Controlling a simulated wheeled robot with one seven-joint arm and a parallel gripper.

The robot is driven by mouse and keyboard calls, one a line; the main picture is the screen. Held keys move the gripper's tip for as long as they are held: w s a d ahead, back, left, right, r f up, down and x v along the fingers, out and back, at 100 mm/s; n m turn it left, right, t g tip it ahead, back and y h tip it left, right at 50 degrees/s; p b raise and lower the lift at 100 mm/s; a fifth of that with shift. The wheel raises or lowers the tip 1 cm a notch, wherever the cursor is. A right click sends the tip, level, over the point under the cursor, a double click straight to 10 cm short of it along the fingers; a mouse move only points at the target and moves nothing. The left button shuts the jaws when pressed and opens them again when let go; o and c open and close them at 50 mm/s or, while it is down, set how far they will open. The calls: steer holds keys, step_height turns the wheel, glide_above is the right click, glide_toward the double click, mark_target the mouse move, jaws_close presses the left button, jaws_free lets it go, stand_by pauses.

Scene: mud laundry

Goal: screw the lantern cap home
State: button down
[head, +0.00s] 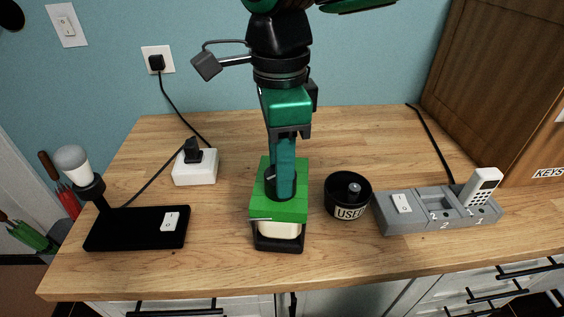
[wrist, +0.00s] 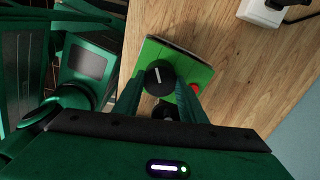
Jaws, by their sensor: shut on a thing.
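The lantern stands upright near the front middle of the worktop, with a green top (head: 292,210), a cream body (head: 279,230) and a black base (head: 278,244). Its green top also shows in the wrist view (wrist: 193,62). The round black cap (wrist: 159,78) with a white line sits at that top. My gripper (head: 279,190) comes down from above and is shut on the cap, one finger on each side in the wrist view (wrist: 159,84). My fingers partly hide the cap in the head view. Its thread and seating are hidden.
A black bowl marked USED (head: 349,211) stands close right of the lantern, holding a small dark cylinder (head: 354,188). A grey numbered dock (head: 410,220) with a white handset (head: 482,187) is further right. A black lamp base (head: 130,232) and white socket box (head: 195,170) are left.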

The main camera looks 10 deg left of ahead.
steer(key=shift+m, duration=1.5)
steer(key=shift+m, duration=0.8)
steer(key=shift+f+m, duration=0.1)
steer(key=shift+m, duration=0.6)
steer(key=shift+m, duration=1.5)
